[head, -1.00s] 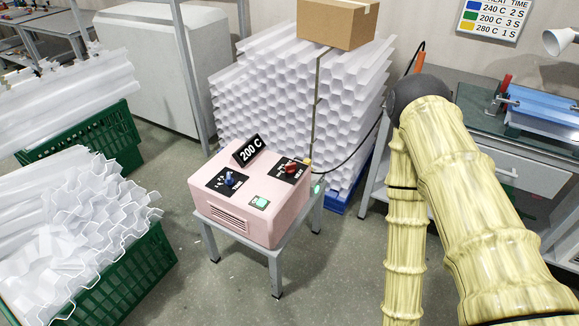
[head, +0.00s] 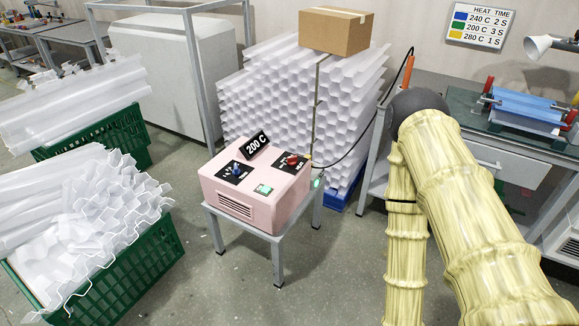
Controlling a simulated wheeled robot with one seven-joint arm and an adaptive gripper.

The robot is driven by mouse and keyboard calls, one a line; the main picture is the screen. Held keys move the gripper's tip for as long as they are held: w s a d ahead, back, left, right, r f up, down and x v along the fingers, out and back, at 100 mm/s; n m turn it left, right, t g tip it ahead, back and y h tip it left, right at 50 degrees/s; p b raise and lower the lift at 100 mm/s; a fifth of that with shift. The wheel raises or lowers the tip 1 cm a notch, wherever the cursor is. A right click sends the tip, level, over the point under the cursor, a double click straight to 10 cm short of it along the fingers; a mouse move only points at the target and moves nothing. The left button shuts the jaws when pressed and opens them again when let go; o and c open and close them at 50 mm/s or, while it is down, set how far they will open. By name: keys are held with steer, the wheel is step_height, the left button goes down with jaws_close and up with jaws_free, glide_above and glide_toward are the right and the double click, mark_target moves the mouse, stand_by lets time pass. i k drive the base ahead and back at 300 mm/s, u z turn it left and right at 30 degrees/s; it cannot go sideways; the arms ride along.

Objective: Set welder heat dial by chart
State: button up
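The pink welder box (head: 235,208) stands on a small grey stand. On its top are a blue knob (head: 237,169) on a black plate at left and a red knob (head: 292,160) on a black plate at right. The knob markings are too small to read. A black sign (head: 257,145) on the box reads 200 C. The wall chart (head: 480,25) reads HEAT TIME: blue 240 C 2 S, green 200 C 3 S, yellow 280 C 1 S. My yellow-sleeved arm rises at right; my gripper is out of view.
A blue sheet (head: 528,107) lies in a fixture on the right bench (head: 455,150). Stacked white corrugated sheets (head: 265,105) with a cardboard box (head: 336,30) on top stand behind the welder. Green crates (head: 140,270) are at left. A cable (head: 350,148) runs from welder to bench.

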mark_target(292, 160)
steer(key=u, duration=1)
steer(key=i, duration=0.7)
steer(key=z, duration=0.3)
